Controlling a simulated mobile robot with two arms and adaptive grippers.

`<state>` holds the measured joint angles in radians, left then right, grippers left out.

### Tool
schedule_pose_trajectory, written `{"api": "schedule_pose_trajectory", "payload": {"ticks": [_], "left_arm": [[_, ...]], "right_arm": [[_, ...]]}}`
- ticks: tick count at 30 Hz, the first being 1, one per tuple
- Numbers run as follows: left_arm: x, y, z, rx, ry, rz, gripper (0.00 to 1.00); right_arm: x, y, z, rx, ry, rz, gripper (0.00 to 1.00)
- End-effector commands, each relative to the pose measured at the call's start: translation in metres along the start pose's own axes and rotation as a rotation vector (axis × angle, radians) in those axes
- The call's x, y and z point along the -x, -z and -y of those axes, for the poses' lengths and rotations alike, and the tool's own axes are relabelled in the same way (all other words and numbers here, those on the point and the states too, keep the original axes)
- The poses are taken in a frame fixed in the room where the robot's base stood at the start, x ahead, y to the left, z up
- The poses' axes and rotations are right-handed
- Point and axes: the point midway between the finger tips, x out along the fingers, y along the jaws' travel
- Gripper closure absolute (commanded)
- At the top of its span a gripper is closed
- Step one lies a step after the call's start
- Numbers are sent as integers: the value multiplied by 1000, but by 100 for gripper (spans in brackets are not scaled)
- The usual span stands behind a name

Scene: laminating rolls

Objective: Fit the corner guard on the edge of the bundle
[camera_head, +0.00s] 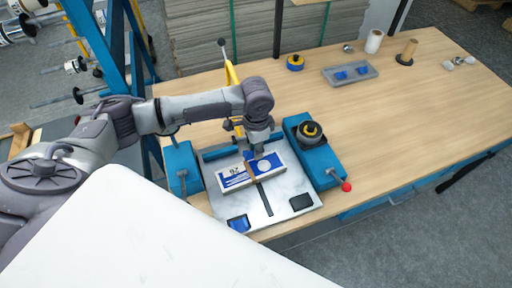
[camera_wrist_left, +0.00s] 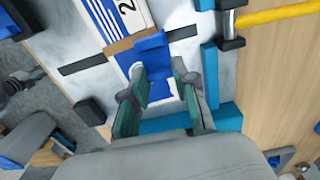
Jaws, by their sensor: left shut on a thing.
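The bundle (camera_head: 235,177), a white and blue printed block with a brown strap around it, lies on the metal plate of the blue strapping fixture. It also shows in the left wrist view (camera_wrist_left: 105,18). My left gripper (camera_head: 257,152) is over the bundle's far right part. In the left wrist view its fingers (camera_wrist_left: 160,82) are shut on a blue corner guard (camera_wrist_left: 151,42), which sits at the bundle beside the brown strap. I cannot tell whether the guard is seated on the edge. My right gripper is not in view.
Another blue piece (camera_head: 238,223) lies at the plate's front left corner, and a black pad (camera_head: 301,201) at its right. A grey tray (camera_head: 350,74) with blue pieces stands at the back. A red-knobbed lever (camera_head: 346,186) sticks out on the right.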

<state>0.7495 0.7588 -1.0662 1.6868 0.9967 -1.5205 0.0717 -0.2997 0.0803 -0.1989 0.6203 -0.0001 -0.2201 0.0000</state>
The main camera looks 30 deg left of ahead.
Motion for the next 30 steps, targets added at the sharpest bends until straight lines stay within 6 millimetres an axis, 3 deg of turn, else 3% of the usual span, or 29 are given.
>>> {"api": "schedule_pose_trajectory", "payload": {"ticks": [14, 18, 29, 30], "left_arm": [[-34, 0, -1, -2, 2, 1, 89], [-28, 0, -4, 0, -1, 2, 89], [-31, 0, -4, -1, 0, 1, 89], [-31, 0, -4, -1, 0, 1, 67]], "right_arm": [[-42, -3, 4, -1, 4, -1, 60], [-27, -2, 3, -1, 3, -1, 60], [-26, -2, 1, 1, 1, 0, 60], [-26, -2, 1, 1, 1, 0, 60]]}}
